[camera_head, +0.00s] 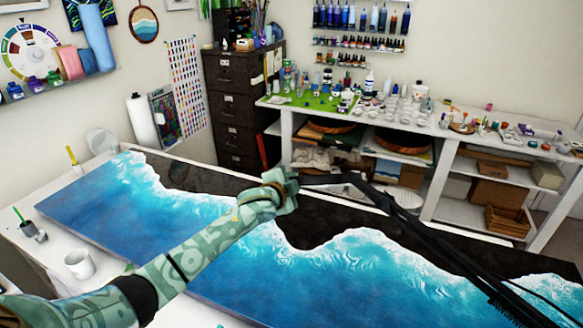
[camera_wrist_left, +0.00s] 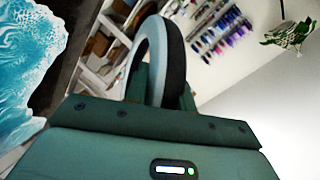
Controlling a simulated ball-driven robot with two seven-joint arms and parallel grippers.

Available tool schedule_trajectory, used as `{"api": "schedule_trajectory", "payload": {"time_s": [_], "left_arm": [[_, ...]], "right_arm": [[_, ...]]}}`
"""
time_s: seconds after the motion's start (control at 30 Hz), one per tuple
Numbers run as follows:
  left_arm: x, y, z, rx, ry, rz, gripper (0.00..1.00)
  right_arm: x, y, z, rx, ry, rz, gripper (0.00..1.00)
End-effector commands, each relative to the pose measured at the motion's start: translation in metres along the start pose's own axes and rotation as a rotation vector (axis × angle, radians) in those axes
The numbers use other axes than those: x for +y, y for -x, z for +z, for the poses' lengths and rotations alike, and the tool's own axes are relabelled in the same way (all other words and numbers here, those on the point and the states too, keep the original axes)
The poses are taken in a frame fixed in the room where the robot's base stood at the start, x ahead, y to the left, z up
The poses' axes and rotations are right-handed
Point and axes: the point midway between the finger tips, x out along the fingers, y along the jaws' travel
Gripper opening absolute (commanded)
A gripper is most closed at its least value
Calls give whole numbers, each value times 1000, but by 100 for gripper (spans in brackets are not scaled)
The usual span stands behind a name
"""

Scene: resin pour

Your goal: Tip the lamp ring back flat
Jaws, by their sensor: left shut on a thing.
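The lamp ring shows in the left wrist view (camera_wrist_left: 174,58) as a hoop with a black outer side and a pale grey face. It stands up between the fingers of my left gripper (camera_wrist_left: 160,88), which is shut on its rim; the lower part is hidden. In the head view my left gripper (camera_head: 287,181) is above the far edge of the painted slab. There the ring (camera_head: 323,181) looks like a thin dark shape, seen nearly edge-on. The lamp's black arm (camera_head: 432,240) runs from it to the lower right. My right gripper is out of view.
A long slab (camera_head: 130,205) with blue and white waves and a dark band covers the white table. A white mug (camera_head: 79,264) and a dark cup (camera_head: 28,229) stand at the left. Shelves with supplies (camera_head: 400,112) and a dark cabinet (camera_head: 232,100) stand behind.

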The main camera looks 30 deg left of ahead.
Motion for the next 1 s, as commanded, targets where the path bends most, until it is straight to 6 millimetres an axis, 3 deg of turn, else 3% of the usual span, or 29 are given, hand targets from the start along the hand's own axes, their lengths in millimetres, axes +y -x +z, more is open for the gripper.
{"api": "schedule_trajectory", "payload": {"time_s": [0.47,0.5,0.57,0.87,1.0], "left_arm": [[5,-1,1,0,16,13,0],[5,-1,1,0,16,12,31],[5,-1,1,0,15,12,47],[5,0,1,0,15,12,47],[5,12,1,1,15,12,47]], "right_arm": [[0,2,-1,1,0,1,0],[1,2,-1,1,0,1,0],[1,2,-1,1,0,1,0],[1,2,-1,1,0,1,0],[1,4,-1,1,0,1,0]]}}
